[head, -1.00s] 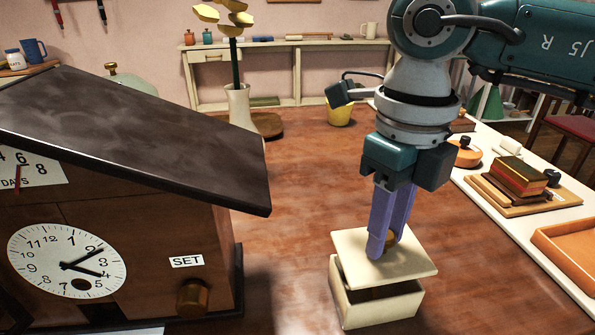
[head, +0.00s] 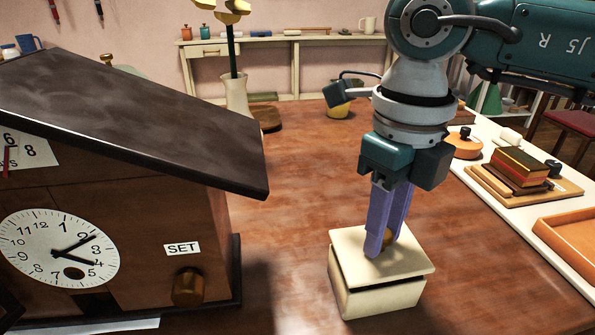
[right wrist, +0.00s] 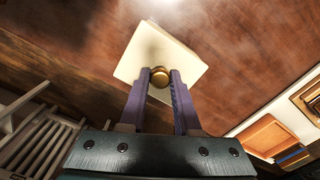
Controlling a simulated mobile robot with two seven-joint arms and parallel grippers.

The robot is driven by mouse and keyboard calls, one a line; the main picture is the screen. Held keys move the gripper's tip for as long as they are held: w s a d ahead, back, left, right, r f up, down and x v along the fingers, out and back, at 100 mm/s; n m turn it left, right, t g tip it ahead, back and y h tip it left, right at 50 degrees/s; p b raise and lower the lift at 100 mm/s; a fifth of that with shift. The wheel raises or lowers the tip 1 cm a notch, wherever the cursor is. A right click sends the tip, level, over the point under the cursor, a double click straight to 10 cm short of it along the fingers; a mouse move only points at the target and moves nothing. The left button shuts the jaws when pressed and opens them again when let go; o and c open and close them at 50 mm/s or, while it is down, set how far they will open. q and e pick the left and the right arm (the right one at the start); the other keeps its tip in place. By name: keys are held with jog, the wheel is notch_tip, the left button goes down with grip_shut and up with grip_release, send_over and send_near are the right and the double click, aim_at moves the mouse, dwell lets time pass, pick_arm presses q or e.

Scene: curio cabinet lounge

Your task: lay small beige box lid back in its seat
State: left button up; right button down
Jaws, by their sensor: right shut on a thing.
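The small beige box (head: 375,299) stands on the wooden table in the head view. Its beige lid (head: 350,250) is over the box, close to the rim, with a thin dark gap showing at the front side. I cannot tell if it touches the rim at the back. My right gripper (head: 381,245) is shut on the lid's round brass knob, pointing down from above. The right wrist view shows the knob (right wrist: 159,77) between the purple fingers, with the lid (right wrist: 160,50) around it. The inside of the box is hidden. My left gripper is not in view.
A wooden clock cabinet (head: 120,225) with a dark sloped roof fills the left. A vase (head: 238,95) with yellow flowers stands behind it. At the right lie a book stack (head: 520,168) on a board and an orange tray (head: 570,240). The table middle is clear.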

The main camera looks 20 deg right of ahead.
jog(key=shift+f, duration=0.15)
jog(key=shift+f+b, duration=0.65)
jog(key=shift+b, duration=0.05)
jog(key=c, duration=0.5)
grip_release()
jog(key=shift+c, duration=0.2)
notch_tip(320, 180, up, 10)
jog(key=shift+p, duration=0.7)
